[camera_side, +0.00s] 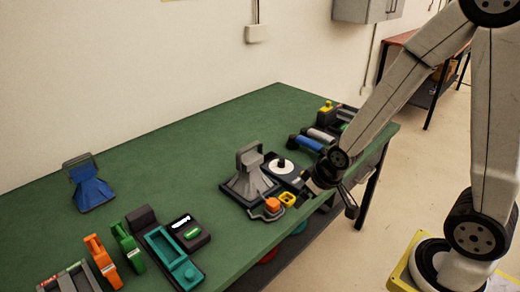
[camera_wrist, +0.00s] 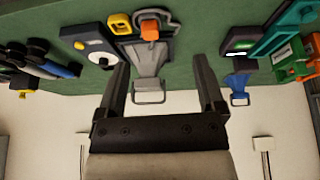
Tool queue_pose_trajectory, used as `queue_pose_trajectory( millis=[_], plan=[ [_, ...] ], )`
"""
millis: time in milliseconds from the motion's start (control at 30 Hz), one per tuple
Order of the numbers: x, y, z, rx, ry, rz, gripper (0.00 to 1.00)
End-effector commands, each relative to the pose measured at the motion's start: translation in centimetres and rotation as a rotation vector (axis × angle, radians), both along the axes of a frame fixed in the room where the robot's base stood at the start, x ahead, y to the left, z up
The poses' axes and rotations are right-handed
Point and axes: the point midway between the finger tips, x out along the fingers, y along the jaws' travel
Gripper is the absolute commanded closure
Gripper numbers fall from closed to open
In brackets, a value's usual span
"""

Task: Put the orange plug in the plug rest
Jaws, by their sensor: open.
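The orange plug (camera_side: 272,204) is at the front of a grey stand-like device (camera_side: 250,180) on the green table. In the wrist view the orange plug (camera_wrist: 149,29) shows near the top edge, beyond my fingertips. A yellow square piece with an opening (camera_side: 288,199), possibly the plug rest, is just right of the plug. It also shows in the wrist view (camera_wrist: 119,22), left of the plug. My gripper (camera_side: 330,196) is right of both, near the table's front edge. In the wrist view my gripper (camera_wrist: 161,62) is open, with nothing between its fingers.
A white dial unit (camera_side: 281,167) and blue and grey handles (camera_side: 306,143) lie behind my gripper. A blue stand (camera_side: 90,190) is at the far left. Teal (camera_side: 172,258), green (camera_side: 128,246) and orange (camera_side: 101,261) devices stand at the front left. The table's middle is clear.

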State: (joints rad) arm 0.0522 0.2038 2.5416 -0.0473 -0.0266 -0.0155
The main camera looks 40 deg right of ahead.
Motion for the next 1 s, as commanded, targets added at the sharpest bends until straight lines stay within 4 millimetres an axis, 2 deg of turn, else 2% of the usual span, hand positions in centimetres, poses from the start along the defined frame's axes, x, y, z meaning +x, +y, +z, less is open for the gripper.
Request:
queue_pose_trajectory(
  millis=[33, 200, 400, 1000],
  plan=[
    [-0.5, 0.3, 0.9, 0.003, 0.026, 0.000, 0.12],
    [-2.6, 1.2, 2.6, 0.015, 0.122, -0.005, 0.12],
    [-4.0, 1.6, 3.5, 0.023, 0.183, -0.008, 0.12],
    [-4.2, 1.7, 3.6, 0.024, 0.191, -0.008, 0.12]
  ],
)
